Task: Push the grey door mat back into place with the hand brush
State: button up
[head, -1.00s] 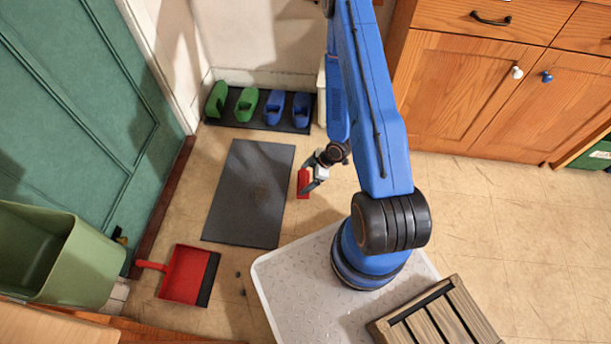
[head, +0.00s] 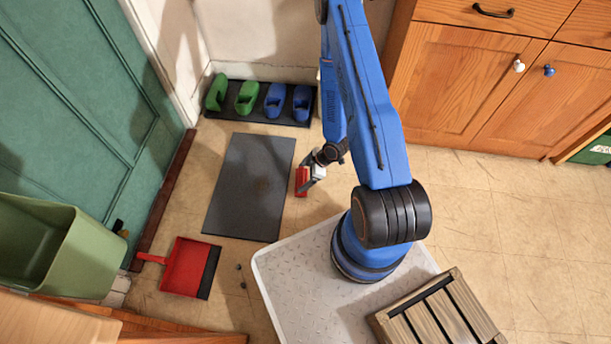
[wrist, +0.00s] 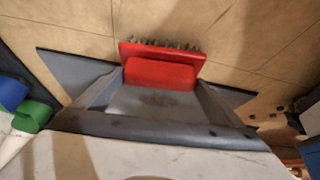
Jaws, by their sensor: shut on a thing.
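The grey door mat (head: 245,190) lies flat on the floor, slightly askew to the dark threshold strip. My gripper (head: 310,180) is shut on the red hand brush (head: 301,182), just right of the mat's right edge, about midway along it. In the wrist view the red brush (wrist: 160,73) sits between my gripper's fingers (wrist: 155,98), its bristles pointing away. The mat (wrist: 75,72) shows on both sides behind the fingers there; the rest is hidden. I cannot tell whether the brush touches the mat or the floor.
A dark shoe tray (head: 234,112) with green and blue shoes stands against the back wall, beyond the mat. A red dustpan (head: 187,267) and a green bin (head: 75,255) are at the near left. The green door (head: 70,110) is left. Floor beside the cupboard (head: 490,80) is clear.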

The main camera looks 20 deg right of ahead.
jog(key=shift+w+a, duration=1.95)
jog(key=shift+a, duration=1)
jog(key=shift+w+a, duration=1.9)
jog(key=shift+a, duration=1.05)
jog(key=shift+w+a, duration=1.95)
jog(key=shift+a, duration=1)
jog(key=shift+w+a, duration=0.3)
jog(key=shift+a, duration=0.1)
jog(key=shift+c, duration=0.8)
jog(key=shift+w+a, duration=0.4)
jog(key=shift+a, duration=0.2)
jog(key=shift+s+d+r, duration=0.15)
jog(key=shift+s+d, duration=0.5)
jog(key=shift+d, duration=0.25)
jog(key=shift+c, duration=0.5)
jog(key=shift+d+r, duration=0.1)
jog(key=shift+r, duration=0.05)
notch_tip(320, 180, up, 6)
jog(key=shift+r, duration=0.1)
